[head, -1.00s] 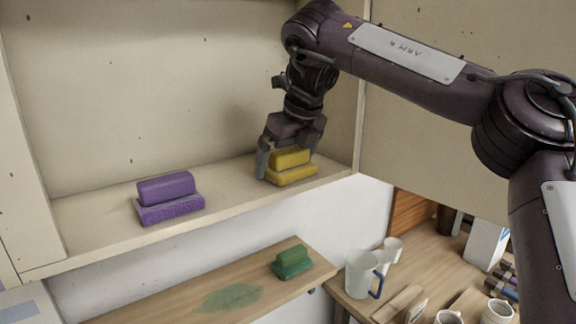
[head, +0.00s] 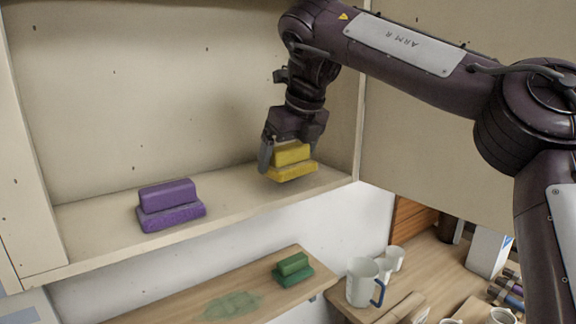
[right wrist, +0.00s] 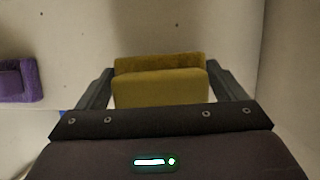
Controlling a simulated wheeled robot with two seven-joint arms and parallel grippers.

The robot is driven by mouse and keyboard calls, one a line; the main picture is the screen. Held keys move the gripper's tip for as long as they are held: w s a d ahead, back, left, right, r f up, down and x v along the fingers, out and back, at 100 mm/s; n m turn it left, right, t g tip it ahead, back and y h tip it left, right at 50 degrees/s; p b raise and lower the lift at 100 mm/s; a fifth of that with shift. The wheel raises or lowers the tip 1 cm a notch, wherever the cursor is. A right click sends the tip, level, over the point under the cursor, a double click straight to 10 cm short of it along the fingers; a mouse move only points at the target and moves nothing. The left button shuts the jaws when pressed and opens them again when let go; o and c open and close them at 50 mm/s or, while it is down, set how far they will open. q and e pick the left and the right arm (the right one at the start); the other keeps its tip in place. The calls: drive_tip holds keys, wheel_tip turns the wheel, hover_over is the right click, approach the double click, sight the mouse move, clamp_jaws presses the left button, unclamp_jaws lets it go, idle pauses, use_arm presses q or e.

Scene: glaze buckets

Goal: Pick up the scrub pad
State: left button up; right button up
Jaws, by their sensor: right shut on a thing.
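A yellow scrub pad (head: 291,154) with a block-like grip on a wider base is at the right end of the shelf in the head view. It also shows in the right wrist view (right wrist: 160,88), between the two fingers. My right gripper (head: 287,158) comes down from above and is shut on the yellow pad. The pad seems to be just above the shelf board. A purple scrub pad (head: 169,204) stands on the shelf to the left. A green scrub pad (head: 292,269) stands on the lower shelf. My left gripper is not in view.
The upper shelf (head: 100,222) has a back wall and side walls, the right one close to my gripper. The lower shelf (head: 190,300) bears a green stain (head: 232,305). A white jug (head: 364,283) and cups stand on the table at lower right.

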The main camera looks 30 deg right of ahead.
sight(287, 145)
wheel_tip(287, 145, up, 5)
drive_tip(key=shift+a+f, duration=0.1)
drive_tip(key=shift+f, duration=0.05)
drive_tip(key=s+a+b, duration=0.2)
drive_tip(key=s+a, duration=0.9)
drive_tip(key=s, duration=0.4)
drive_tip(key=shift+s+a+b, duration=0.2)
drive_tip(key=shift+s+b, duration=0.15)
drive_tip(key=shift+b, duration=0.05)
drive_tip(key=shift+a+f, duration=0.1)
